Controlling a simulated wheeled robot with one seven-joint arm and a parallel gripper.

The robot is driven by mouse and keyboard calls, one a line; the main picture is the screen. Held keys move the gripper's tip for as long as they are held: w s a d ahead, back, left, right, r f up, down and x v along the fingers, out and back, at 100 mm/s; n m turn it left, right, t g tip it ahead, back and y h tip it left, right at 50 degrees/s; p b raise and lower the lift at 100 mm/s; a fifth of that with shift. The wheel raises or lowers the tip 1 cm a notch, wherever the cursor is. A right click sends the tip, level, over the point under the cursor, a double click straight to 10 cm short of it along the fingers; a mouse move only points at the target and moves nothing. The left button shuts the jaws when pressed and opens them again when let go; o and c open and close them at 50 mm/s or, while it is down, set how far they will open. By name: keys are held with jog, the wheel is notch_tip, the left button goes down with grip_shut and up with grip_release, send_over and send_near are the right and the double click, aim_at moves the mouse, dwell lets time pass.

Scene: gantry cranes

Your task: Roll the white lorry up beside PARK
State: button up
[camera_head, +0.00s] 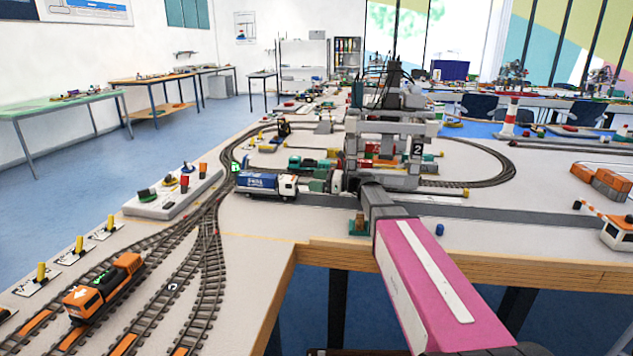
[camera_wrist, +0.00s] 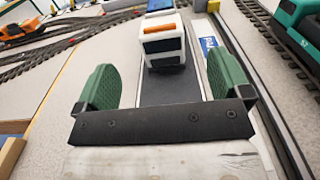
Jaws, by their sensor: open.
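The white lorry (camera_head: 287,186), with a white cab and a blue load with white lettering, stands on the grey road strip near the tracks. In the wrist view its white cab (camera_wrist: 164,47), with a dark windscreen and orange roof piece, faces my gripper. My gripper (camera_wrist: 163,85) is open, its two green fingers spread either side of the strip. The cab is ahead of the fingers, not between them. A blue-and-white marking (camera_wrist: 209,45) lies right of the cab beside the strip; I cannot read PARK on it.
A teal locomotive (camera_wrist: 297,28) stands on the track to the right in the wrist view. The grey gantry crane (camera_head: 395,140) rises behind my arm. An orange locomotive (camera_head: 104,287) stands on the left tracks. A small blue cylinder (camera_head: 440,230) is near the table's front edge.

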aim_at(294, 178)
jog(key=shift+a, duration=0.15)
jog(key=a, duration=0.3)
jog(key=w+a, duration=0.1)
jog(key=a, duration=0.6)
jog(key=shift+w+a, duration=0.25)
jog(key=c, duration=1.2)
